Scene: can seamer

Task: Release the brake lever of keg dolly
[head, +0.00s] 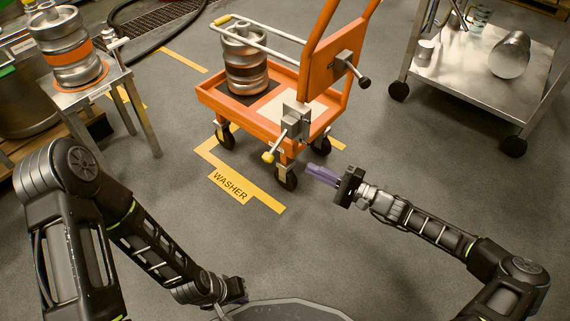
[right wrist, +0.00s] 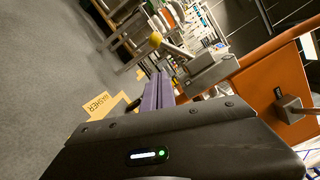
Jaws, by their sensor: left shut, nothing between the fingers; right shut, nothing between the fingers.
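The orange keg dolly (head: 262,112) stands in the middle of the head view. A grey lever (head: 278,143) with a yellow knob (head: 268,157) slopes down and left from a grey bracket (head: 297,119) at its near corner; it appears to be the brake lever. In the right wrist view the yellow knob (right wrist: 156,40) lies beyond the fingertips. My right gripper (head: 312,169), with purple fingers, is shut and empty, right of the knob and apart from it. My left gripper (head: 243,298) is shut and empty low in the head view, partly hidden.
A keg (head: 245,62) stands on the dolly. A black-knobbed handle (head: 363,82) sticks out from its orange upright panel. A steel cart (head: 470,88) stands right; a small table (head: 90,92) with another keg stands left. Floor around the yellow WASHER marking (head: 230,187) is clear.

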